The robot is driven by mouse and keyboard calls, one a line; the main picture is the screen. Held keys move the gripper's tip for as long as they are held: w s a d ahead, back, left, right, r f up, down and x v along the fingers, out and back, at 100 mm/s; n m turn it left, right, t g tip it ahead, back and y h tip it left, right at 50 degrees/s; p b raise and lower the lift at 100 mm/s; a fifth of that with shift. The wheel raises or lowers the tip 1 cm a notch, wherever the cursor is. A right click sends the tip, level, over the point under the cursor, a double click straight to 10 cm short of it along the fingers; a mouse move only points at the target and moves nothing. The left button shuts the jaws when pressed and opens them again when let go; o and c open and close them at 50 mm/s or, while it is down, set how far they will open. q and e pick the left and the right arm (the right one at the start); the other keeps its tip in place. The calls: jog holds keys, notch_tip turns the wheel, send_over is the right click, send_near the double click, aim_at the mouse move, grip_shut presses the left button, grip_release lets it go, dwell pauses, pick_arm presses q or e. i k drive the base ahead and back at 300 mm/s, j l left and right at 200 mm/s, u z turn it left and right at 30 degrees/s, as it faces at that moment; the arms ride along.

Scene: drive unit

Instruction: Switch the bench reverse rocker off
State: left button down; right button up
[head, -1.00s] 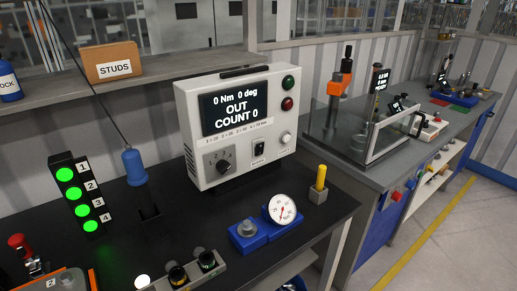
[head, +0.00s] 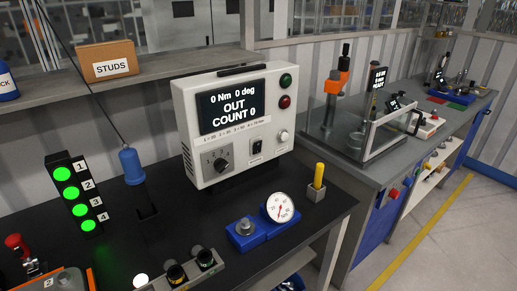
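A white controller box (head: 236,128) stands on the dark bench. Its display (head: 231,107) reads "0 Nm 0 deg OUT COUNT 0". A small black rocker switch (head: 257,147) sits low on its front, with a small label under it that is too small to read. Which way the rocker is tipped is too small to tell. A rotary knob (head: 219,160) is to its left, and a pale round button (head: 282,136) to its right. Green (head: 285,80) and dark red (head: 285,101) round lamps or buttons are above that. Neither of my grippers is in view.
A tower with several green lights (head: 76,194) and a blue hanging tool (head: 131,166) stand left of the box. A dial gauge (head: 279,207), a blue block (head: 245,233) and a yellow-handled piece (head: 318,181) are in front of it. A second bench is at right.

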aim_at(257, 147)
jog(key=i+l, duration=0.15)
jog(key=l, duration=0.2)
jog(key=i+l, duration=0.35)
jog(key=l, duration=0.3)
jog(key=i+l, duration=0.15)
jog(key=l, duration=0.15)
jog(key=u, duration=1.6)
